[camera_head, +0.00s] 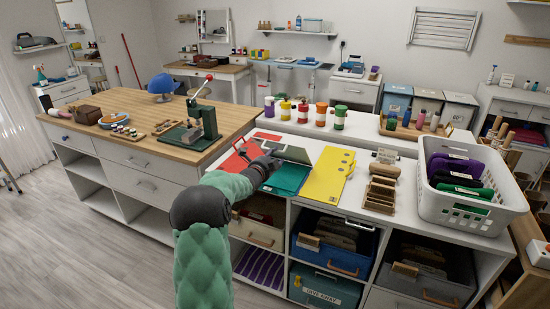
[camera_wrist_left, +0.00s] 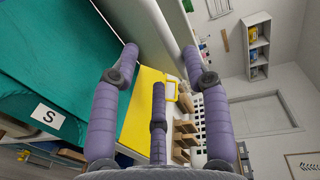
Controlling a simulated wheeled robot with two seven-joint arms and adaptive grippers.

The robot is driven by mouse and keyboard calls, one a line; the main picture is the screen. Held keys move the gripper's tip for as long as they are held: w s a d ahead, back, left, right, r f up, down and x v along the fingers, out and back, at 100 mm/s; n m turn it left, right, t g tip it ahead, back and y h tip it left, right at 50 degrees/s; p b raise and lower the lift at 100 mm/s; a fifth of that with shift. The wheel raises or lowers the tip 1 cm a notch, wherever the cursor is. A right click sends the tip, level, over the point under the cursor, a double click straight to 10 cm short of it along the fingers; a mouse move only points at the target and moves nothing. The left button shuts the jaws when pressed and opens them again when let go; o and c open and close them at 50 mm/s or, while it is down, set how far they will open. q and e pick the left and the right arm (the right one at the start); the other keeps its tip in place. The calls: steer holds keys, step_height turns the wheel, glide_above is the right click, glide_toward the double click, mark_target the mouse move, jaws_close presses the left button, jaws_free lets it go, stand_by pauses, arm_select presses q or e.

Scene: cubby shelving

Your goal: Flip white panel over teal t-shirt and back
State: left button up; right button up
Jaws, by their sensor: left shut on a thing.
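The teal t-shirt (camera_head: 286,178) lies folded on a board on the white counter. It also fills the left of the left wrist view (camera_wrist_left: 60,60), with a white "S" label (camera_wrist_left: 48,117). A panel that looks grey-green in the head view (camera_head: 291,153) is raised at a tilt at the shirt's far side; I take it for the white panel. Its pale edge runs between the fingers in the left wrist view (camera_wrist_left: 165,30). My left gripper (camera_head: 268,162) is shut on this panel, at the shirt's left edge. The fingers partly hide the grip.
A red panel (camera_head: 243,157) lies left of the shirt and a yellow panel (camera_head: 328,177) right of it. Wooden holders (camera_head: 381,188) and a white basket (camera_head: 475,210) stand farther right. Paint bottles (camera_head: 303,113) line the back. Cubbies with bins (camera_head: 322,290) are below.

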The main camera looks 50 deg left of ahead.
arm_select(q)
steer(key=v, duration=1.1)
steer(key=shift+w+f, duration=0.1)
